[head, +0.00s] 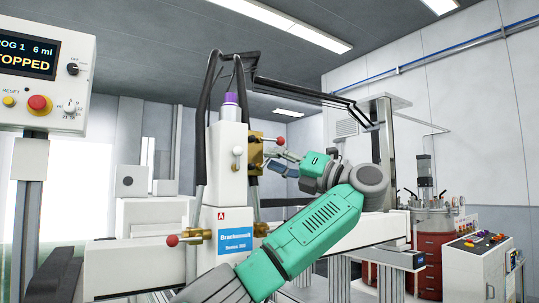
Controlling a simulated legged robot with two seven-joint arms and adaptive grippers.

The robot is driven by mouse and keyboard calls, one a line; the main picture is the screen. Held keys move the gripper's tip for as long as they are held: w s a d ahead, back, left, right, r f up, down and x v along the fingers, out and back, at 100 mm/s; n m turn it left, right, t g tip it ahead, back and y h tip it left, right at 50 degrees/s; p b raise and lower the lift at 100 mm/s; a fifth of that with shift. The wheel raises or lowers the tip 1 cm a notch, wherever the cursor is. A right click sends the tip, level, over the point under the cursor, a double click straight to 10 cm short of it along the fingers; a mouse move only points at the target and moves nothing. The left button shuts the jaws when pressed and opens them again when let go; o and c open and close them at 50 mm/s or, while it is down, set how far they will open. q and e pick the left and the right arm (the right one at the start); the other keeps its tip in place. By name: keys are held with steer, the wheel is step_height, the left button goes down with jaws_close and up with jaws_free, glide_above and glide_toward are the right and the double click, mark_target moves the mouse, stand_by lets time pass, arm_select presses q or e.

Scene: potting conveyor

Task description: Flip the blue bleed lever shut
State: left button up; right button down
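A white dosing head (228,160) with a purple cap (230,98) stands in the middle of the head view. A brass valve block (256,151) is on its right side, with a red-knobbed lever (281,141) sticking out to the right. The finger opening is too small to read. My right gripper is out of view.
A second red-knobbed lever (172,240) with brass fittings is lower left. Black hoses (202,120) run down the head's left side. A control panel (40,75) reading "STOPPED" stands at far left. A pressure vessel (433,225) and a button console (480,262) stand at right.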

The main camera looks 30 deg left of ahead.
arm_select(q)
steer(key=shift+x, duration=0.75)
steer(key=shift+w+d+r, duration=0.1)
steer(key=shift+d+r, duration=0.15)
steer(key=shift+d, duration=0.8)
steer(key=c, duration=0.6)
steer(key=shift+a+f, duration=0.1)
steer(key=shift+a, duration=0.55)
